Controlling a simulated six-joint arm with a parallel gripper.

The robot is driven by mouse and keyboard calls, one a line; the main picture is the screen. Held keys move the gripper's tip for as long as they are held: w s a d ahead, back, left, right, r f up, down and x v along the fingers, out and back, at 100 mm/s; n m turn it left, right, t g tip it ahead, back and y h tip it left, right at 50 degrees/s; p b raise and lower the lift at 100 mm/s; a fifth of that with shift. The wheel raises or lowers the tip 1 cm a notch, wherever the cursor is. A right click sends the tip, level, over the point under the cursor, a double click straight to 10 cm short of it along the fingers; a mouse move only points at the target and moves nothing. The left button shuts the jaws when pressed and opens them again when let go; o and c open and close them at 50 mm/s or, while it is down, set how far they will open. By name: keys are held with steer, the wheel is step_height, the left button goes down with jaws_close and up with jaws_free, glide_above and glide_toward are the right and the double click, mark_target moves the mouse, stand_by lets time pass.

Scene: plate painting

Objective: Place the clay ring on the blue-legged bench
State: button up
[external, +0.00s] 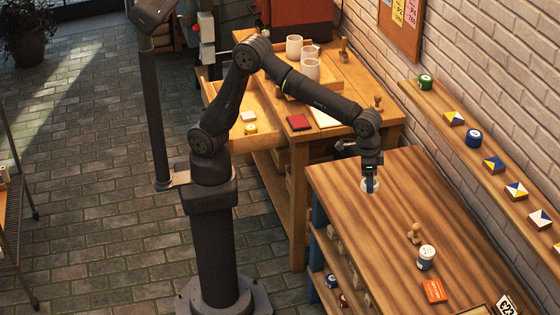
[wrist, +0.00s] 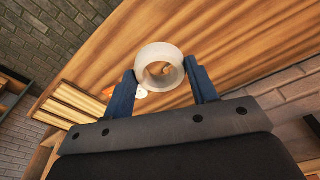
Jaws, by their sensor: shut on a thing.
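The clay ring (wrist: 158,50) is a pale, thick band in the wrist view, held between the two blue fingers of my gripper (external: 370,184). The ring also shows as a small pale shape (external: 364,185) at the fingertips in the external view, mostly hidden by the fingers. The blue-legged bench (external: 345,195) has a striped wooden top and a blue leg (external: 318,215) at its left. My gripper points down over the far part of this top. I cannot tell whether the ring touches the wood.
A wooden stamp (external: 414,234), a white container (external: 426,257) and an orange card (external: 434,290) are on the bench's nearer right part. A wall shelf (external: 448,95) with several small pots and tiles runs along the right. Another table (external: 350,75) with cups stands behind.

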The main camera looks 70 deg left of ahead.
step_height(320, 180, down, 11)
glide_above(385, 221)
steer(key=f, duration=0.7)
steer(key=shift+s+f, duration=0.2)
steer(key=shift+f, duration=2.05)
steer(key=shift+f, duration=0.15)
steer(key=o, duration=1)
steer(key=shift+c, duration=0.2)
step_height(385, 221, up, 12)
steer(key=s, duration=0.1)
steer(key=shift+s+a, duration=0.2)
steer(key=shift+a, duration=0.1)
